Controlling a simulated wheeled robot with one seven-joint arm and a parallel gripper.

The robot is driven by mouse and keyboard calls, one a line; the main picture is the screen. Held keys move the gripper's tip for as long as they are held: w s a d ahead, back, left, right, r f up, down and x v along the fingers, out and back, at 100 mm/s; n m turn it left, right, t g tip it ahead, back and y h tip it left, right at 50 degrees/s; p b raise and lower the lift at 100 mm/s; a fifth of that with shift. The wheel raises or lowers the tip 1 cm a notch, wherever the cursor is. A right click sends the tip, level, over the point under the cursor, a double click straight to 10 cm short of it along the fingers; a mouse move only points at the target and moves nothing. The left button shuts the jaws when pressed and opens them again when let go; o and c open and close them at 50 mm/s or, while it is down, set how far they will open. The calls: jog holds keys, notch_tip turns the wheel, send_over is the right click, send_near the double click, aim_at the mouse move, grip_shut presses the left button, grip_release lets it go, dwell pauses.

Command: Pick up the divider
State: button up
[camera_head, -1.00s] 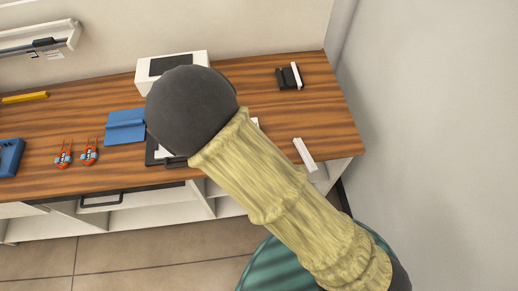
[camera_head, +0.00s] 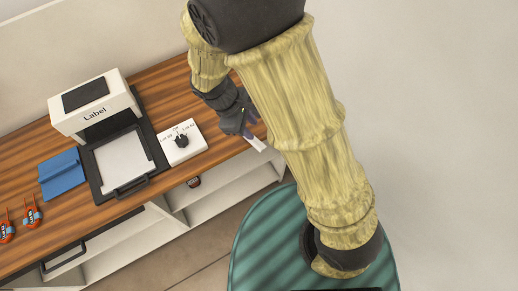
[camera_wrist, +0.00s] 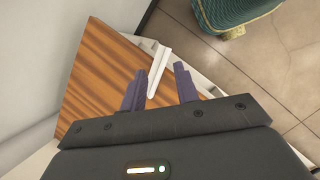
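A slim white piece with a ridged, angled profile, which looks like the divider (camera_wrist: 160,63), lies at the table's edge in the wrist view. One end of it shows below my gripper in the head view (camera_head: 258,145). My gripper (camera_wrist: 161,72) is open, with its two dark purple fingers apart. The near end of the white piece reaches into the gap between the fingertips, closer to the left finger. I cannot tell whether either finger touches it. In the head view my gripper (camera_head: 248,131) is over the table's right front edge, partly behind my arm.
A white box marked "Label" (camera_head: 96,106) stands on the wooden table, with a black tray holding a white sheet (camera_head: 122,160) in front. A white dial box (camera_head: 181,143) is left of my gripper. A blue holder (camera_head: 62,174) and orange-red items (camera_head: 32,214) are further left.

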jog(key=d+r+m+t+y, duration=0.1)
jog(key=d+r+m+y, duration=0.1)
jog(key=d+r+m, duration=0.2)
jog(key=s+d+r+m+t+y, duration=0.1)
jog(key=d+r+m, duration=0.3)
jog(key=d+m, duration=0.7)
jog(key=d+y, duration=0.1)
jog(key=d, duration=0.2)
jog(key=shift+s+r, duration=0.2)
jog(key=shift+s, duration=0.05)
